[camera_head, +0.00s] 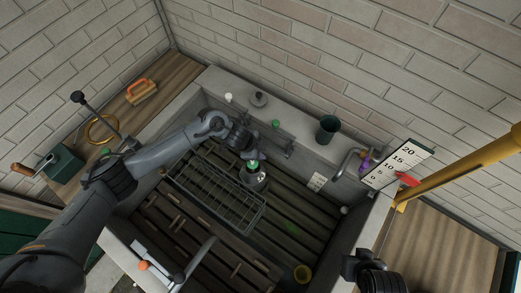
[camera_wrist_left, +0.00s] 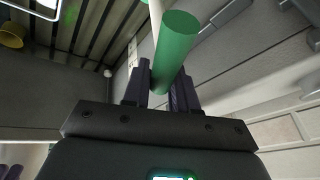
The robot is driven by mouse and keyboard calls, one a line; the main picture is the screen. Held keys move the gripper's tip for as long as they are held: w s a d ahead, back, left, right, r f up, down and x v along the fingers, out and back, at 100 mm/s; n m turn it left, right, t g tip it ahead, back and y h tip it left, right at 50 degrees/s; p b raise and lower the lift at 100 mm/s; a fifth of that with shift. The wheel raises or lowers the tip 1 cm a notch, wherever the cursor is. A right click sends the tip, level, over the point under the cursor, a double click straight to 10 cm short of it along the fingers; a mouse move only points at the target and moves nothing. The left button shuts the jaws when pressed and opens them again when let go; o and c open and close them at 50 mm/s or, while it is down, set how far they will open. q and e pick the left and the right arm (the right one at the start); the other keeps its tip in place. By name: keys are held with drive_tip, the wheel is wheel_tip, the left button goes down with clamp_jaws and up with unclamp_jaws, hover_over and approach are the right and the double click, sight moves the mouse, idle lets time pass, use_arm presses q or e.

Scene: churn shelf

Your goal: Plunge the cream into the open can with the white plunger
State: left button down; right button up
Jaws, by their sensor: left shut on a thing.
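My left gripper (camera_head: 250,157) is shut on a green cylindrical handle (camera_wrist_left: 175,50), whose end sticks out between the fingers in the left wrist view. A white rod (camera_wrist_left: 155,14) shows beside this handle; I take the two together as the plunger. In the head view the green part (camera_head: 253,164) is just above or at the mouth of a grey metal can (camera_head: 254,182), which stands in the sink trough. The plunger's lower end and any cream are hidden. My right gripper (camera_head: 352,265) is at the bottom right, away from the can; its jaws are unclear.
A wire rack (camera_head: 215,195) lies left of the can. On the back ledge stand a white-topped item (camera_head: 228,97), a grey lid (camera_head: 259,99), a small green item (camera_head: 275,123) and a dark green cup (camera_head: 327,129). A tap (camera_head: 347,160) and a numbered board (camera_head: 398,164) are at right.

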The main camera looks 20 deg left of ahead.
use_arm(q)
drive_tip(key=shift+f+b, duration=1.55)
drive_tip(key=shift+f, duration=1.25)
drive_tip(key=shift+r, duration=0.1)
wheel_tip(320, 180, up, 6)
drive_tip(key=p, duration=0.7)
drive_tip(key=shift+r, duration=0.1)
drive_tip(key=shift+f+b, duration=2.25)
drive_tip(key=shift+f, duration=0.9)
drive_tip(key=shift+r, duration=0.1)
